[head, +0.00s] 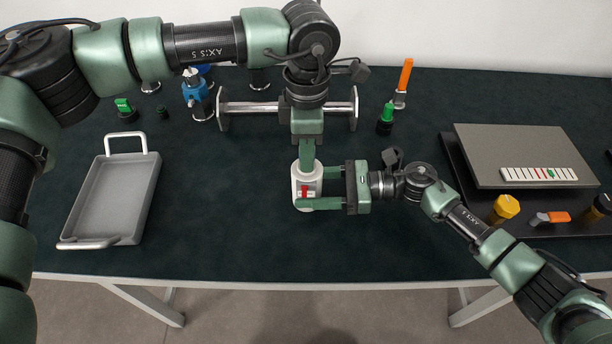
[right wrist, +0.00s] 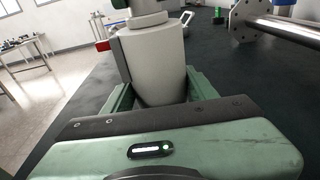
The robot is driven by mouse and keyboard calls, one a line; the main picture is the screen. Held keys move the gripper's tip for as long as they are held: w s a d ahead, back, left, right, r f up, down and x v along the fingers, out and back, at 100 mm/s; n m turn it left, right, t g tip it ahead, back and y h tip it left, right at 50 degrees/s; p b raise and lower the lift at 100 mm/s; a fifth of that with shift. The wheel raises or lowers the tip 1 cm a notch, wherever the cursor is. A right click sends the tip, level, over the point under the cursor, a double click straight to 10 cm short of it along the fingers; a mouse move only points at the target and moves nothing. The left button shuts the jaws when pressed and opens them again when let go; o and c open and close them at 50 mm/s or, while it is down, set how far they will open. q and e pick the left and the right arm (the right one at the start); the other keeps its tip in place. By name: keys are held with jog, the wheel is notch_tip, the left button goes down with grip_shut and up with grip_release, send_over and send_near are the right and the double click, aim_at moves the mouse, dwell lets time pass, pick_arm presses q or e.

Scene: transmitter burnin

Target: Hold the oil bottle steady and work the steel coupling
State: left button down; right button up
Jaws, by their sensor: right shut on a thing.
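The oil bottle (head: 299,190), white with a red mark, is upright near the middle of the dark table; in the right wrist view it is a pale cylinder (right wrist: 158,65) with a narrower top. My right gripper (head: 318,188) is shut around its body from the right. My left gripper (head: 306,157) points down at the bottle's top; its fingers overlap, so I cannot tell whether they are open or touching it. A steel pipe piece with round end flanges (head: 341,108), possibly the steel coupling, lies behind my left gripper, partly hidden by it.
A grey tray (head: 108,198) with white handles is at left. A blue fitting (head: 196,95) and green-topped items (head: 386,115) stand behind. An orange-handled tool (head: 405,75) is at the back. A grey panel (head: 500,145), a yellow knob (head: 506,208) and other parts are at right.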

pick_arm(q)
jog(key=shift+r, duration=0.1)
dwell(0.6)
jog(key=shift+r, duration=2.45)
pick_arm(e)
jog(key=o, duration=1.5)
